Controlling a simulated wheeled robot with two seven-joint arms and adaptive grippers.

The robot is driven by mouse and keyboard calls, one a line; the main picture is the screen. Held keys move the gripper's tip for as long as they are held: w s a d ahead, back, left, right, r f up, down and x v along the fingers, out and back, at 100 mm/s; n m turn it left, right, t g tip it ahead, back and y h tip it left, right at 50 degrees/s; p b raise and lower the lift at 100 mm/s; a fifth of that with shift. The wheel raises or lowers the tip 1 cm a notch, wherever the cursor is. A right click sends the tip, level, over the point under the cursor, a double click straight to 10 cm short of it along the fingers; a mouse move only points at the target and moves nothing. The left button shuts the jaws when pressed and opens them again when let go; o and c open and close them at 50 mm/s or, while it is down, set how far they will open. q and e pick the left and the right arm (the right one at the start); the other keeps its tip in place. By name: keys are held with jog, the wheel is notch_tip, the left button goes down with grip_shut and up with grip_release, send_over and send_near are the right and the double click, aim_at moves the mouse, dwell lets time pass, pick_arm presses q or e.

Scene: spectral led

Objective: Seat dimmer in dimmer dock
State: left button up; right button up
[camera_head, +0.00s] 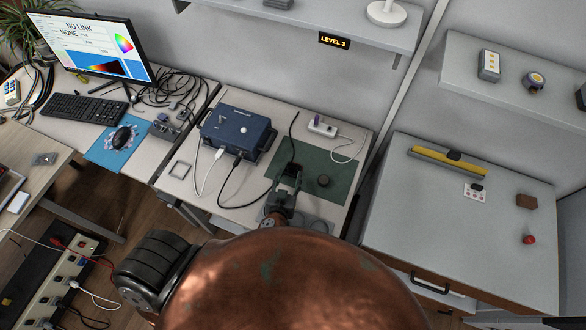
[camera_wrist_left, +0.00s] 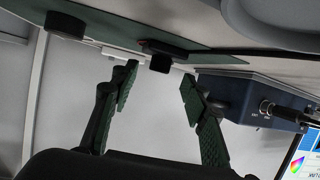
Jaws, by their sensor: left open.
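A dark green mat (camera_head: 339,170) lies on the middle desk. A round dark knob-like puck (camera_head: 323,181) sits on its right part; it also shows in the left wrist view (camera_wrist_left: 66,25). A black piece with a short stub (camera_wrist_left: 162,54) stands on the mat near my fingertips; in the head view its dark top (camera_head: 292,167) is partly hidden by the gripper. I cannot tell which is the dimmer and which its dock. My left gripper (camera_head: 287,186) is open over the mat's front left; in the wrist view (camera_wrist_left: 157,82) its fingers are apart and empty.
A blue box (camera_head: 236,133) with plugged cables stands left of the mat. A white socket strip (camera_head: 322,127) lies behind it. A black cable crosses beside the gripper. The right table (camera_head: 455,230) holds a yellow bar (camera_head: 449,163) and small parts.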

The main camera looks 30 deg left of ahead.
aim_at(292, 168)
pick_arm(q)
jog(key=x, duration=0.3)
jog(key=shift+w+a, duration=0.1)
jog(key=shift+w, duration=0.25)
jog(key=shift+w+f, duration=0.1)
jog(key=shift+w, duration=0.1)
jog(key=c, duration=0.7)
grip_shut()
pick_arm(e)
jog(key=shift+w+a+r, duration=0.15)
jog(key=shift+w, duration=0.25)
jog(key=shift+w+a+r, duration=0.1)
jog(key=shift+w, duration=0.25)
